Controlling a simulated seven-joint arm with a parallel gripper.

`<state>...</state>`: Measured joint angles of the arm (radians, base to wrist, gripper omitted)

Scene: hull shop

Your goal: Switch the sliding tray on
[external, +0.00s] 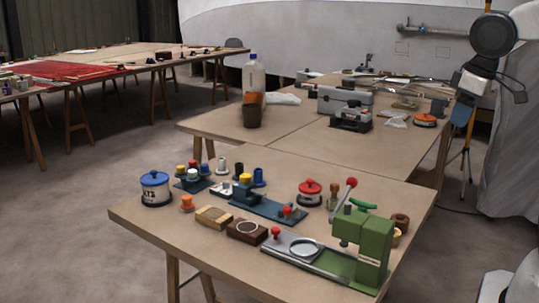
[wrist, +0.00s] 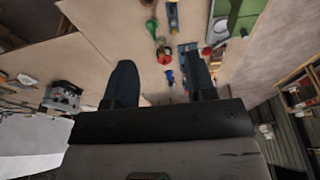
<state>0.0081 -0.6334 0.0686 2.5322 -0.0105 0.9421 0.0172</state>
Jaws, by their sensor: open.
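A green press-like machine (external: 372,240) stands at the right front of the near table. A flat grey sliding tray (external: 290,246) with a light round plate and a red knob (external: 276,232) extends leftward from its base. A red-tipped lever (external: 345,192) rises beside the machine. In the wrist view the green machine (wrist: 240,12) is at the top right, partly cut off. My gripper (external: 500,84) is high at the upper right, well away from the machine. In the wrist view its two dark fingers (wrist: 157,68) are apart, with nothing held between them.
Near table (external: 150,222) also holds a blue-lidded tin (external: 155,189), a red-topped tin (external: 310,193), wooden blocks (external: 213,216) and a blue slide fixture (external: 268,208). Behind it, another table carries a grey toolbox (external: 342,101) and an orange-based item (external: 425,121). The table's left front is bare.

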